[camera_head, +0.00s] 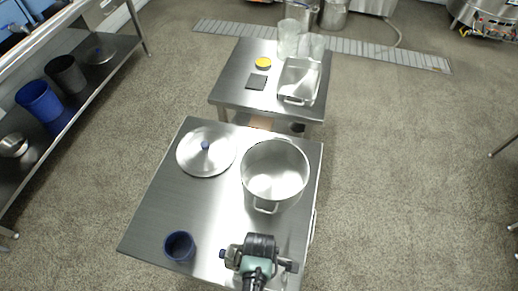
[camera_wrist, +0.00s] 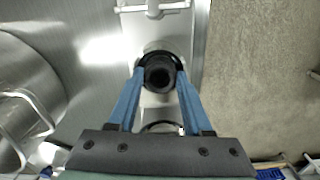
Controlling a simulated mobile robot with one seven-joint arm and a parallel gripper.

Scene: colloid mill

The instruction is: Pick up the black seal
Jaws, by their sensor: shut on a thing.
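The black seal (camera_wrist: 160,74) is a dark round ring-like piece in the wrist view. It sits between the blue fingertips of my gripper (camera_wrist: 160,82), which touch it from both sides. My gripper is shut on it. A shiny metal part lies behind and around the seal; I cannot tell whether the seal still touches it. In the head view, the end of my arm is over the front right of the near steel table (camera_head: 150,228), and the seal is not clearly seen there.
On the near table are a large steel pot (camera_head: 275,172), a round lid (camera_head: 206,151) and a dark blue cup (camera_head: 180,247). The back table holds a steel tray (camera_head: 299,82), clear containers (camera_head: 289,38), a yellow-topped disc (camera_head: 263,63) and a dark square (camera_head: 256,82).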

